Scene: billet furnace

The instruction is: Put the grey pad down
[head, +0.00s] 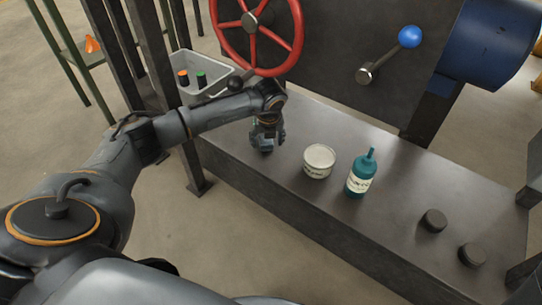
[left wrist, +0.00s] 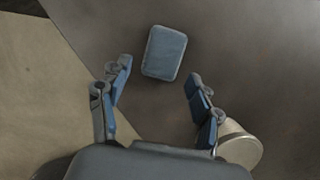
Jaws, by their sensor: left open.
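The grey pad (left wrist: 165,52) is a small blue-grey block with rounded corners, seen in the left wrist view against the dark bench top (head: 395,190). My left gripper (left wrist: 158,76) is open, with one finger on either side and the pad just beyond the fingertips. Neither finger appears to touch it. In the head view my left gripper (head: 266,146) points down low over the left part of the bench. There I cannot make out the pad apart from the gripper. My right gripper is not in view.
A white tub (head: 319,161) stands right of the gripper, and a teal bottle (head: 361,177) stands beyond it. Two dark knobs (head: 434,221) sit at the bench's right. A red handwheel (head: 258,35), a blue-ended lever (head: 388,54) and a grey bin (head: 202,78) are behind.

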